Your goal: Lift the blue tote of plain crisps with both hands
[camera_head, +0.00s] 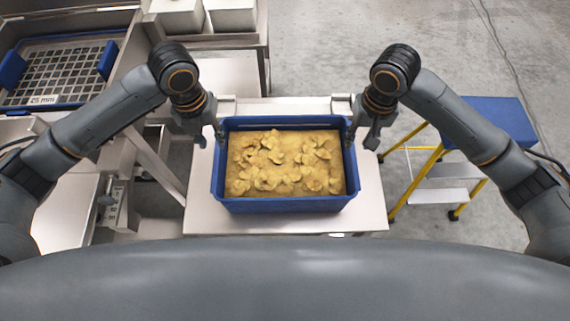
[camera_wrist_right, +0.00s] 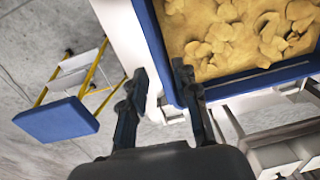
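The blue tote (camera_head: 285,205) sits level on a pale table top in the middle of the head view, filled with yellow crisps (camera_head: 285,165). My left gripper (camera_head: 210,139) is at its left side near the back corner, fingers apart, one of them close to the rim. My right gripper (camera_head: 362,139) is at the right side near the back corner, fingers also apart. In the right wrist view, my right gripper's fingers (camera_wrist_right: 160,70) are spread, with the tote's rim (camera_wrist_right: 154,38) appearing between them. I cannot tell whether either gripper touches the tote.
The pale table (camera_head: 370,213) has bare strips around the tote. A blue-topped step stool with yellow legs (camera_head: 490,118) stands at the right. A blue-framed sieve tray (camera_head: 62,72) is at the upper left. White bins (camera_head: 230,15) are behind.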

